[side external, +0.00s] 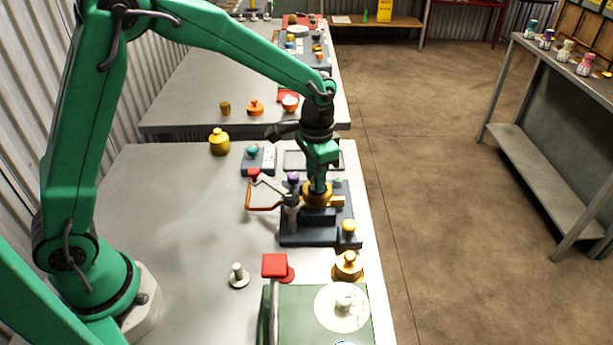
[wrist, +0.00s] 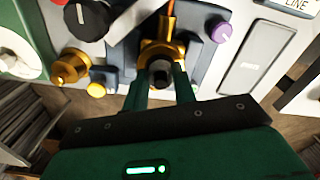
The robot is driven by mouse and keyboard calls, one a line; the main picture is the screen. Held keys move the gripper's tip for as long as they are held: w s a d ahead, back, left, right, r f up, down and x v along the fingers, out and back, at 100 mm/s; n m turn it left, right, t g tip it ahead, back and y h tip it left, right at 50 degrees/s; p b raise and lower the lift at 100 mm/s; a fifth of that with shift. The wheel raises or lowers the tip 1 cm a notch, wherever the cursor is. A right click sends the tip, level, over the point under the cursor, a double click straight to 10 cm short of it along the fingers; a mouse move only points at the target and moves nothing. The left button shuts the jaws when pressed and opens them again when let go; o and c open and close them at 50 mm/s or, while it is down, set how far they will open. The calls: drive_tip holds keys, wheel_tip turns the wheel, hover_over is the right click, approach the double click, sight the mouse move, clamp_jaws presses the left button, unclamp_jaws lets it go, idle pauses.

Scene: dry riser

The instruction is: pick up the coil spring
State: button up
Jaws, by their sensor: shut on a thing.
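My gripper (side external: 317,187) points down over the dark fixture block (side external: 300,238) on the bench. In the wrist view my gripper (wrist: 161,80) has its two green fingers closed on a small dark, round-ended piece (wrist: 160,72). This piece sits in front of, or inside, a gold ring-like fitting (wrist: 176,52). I take the held piece to be the coil spring, but its coils are too small and dark to make out. In the side view the fingers hide it, and the gold fitting (side external: 316,200) shows around the fingertips. I cannot tell whether the piece is clear of the fitting.
An orange-handled clamp (side external: 264,208) stands close left of my gripper. A purple knob (wrist: 221,31) is beside the fitting. A yellow button (side external: 348,227) and brass knob (side external: 347,266) are nearer. A green panel (side external: 300,310) lies in front. The bench's left part is clear.

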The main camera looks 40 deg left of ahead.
drive_tip(key=r, duration=0.4)
drive_tip(key=shift+s+d, duration=0.2)
drive_tip(key=shift+d, duration=0.05)
drive_tip(key=s+d+r, duration=0.6)
drive_tip(key=s+d, duration=0.1)
drive_tip(key=d, duration=0.1)
drive_tip(key=shift+s+r, duration=0.25)
drive_tip(key=shift+s, duration=0.05)
drive_tip(key=w+a+f, duration=0.3)
drive_tip(key=w+a, duration=0.2)
drive_tip(key=w, duration=0.3)
drive_tip(key=w+a+f, duration=0.3)
drive_tip(key=w+a, duration=0.3)
drive_tip(key=w, duration=0.3)
drive_tip(key=shift+w+f, duration=0.2)
drive_tip(key=shift+f, duration=0.2)
drive_tip(key=w+a+f, duration=0.1)
drive_tip(key=a+f, duration=0.1)
drive_tip(key=a, duration=0.1)
drive_tip(key=w+a+f, duration=0.2)
drive_tip(key=a, duration=0.2)
drive_tip(key=w+a+f, duration=0.2)
drive_tip(key=a+f, duration=0.1)
drive_tip(key=shift+w+a, duration=0.15)
drive_tip(key=shift+w, duration=0.1)
drive_tip(key=shift+f, duration=2.05)
drive_tip(key=shift+f, duration=0.15)
